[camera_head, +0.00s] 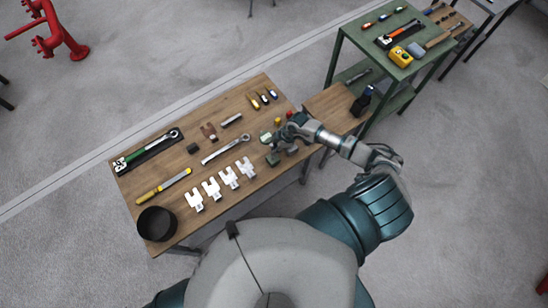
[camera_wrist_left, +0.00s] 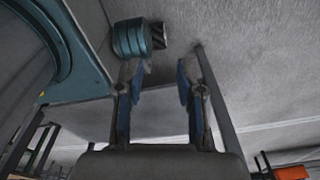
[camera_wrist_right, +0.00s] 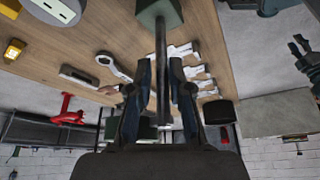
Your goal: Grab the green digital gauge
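My right gripper (camera_wrist_right: 160,75) is over the right end of the wooden table, its fingers drawn in close on the shaft of a grey-green object (camera_wrist_right: 158,12) with a blocky end. In the head view this block (camera_head: 272,159) shows just below the right gripper (camera_head: 280,148). I cannot tell for sure which of these two is the green digital gauge. My left gripper (camera_wrist_left: 158,85) is open and empty, away from the table.
The wooden table (camera_head: 150,180) carries a large wrench (camera_head: 226,149), several white forked pieces (camera_head: 229,177), a yellow-handled tool (camera_head: 163,186) and a black cylinder (camera_head: 156,224). A green table (camera_head: 360,50) with tools stands at upper right. Red pipework (camera_head: 55,35) is at far left.

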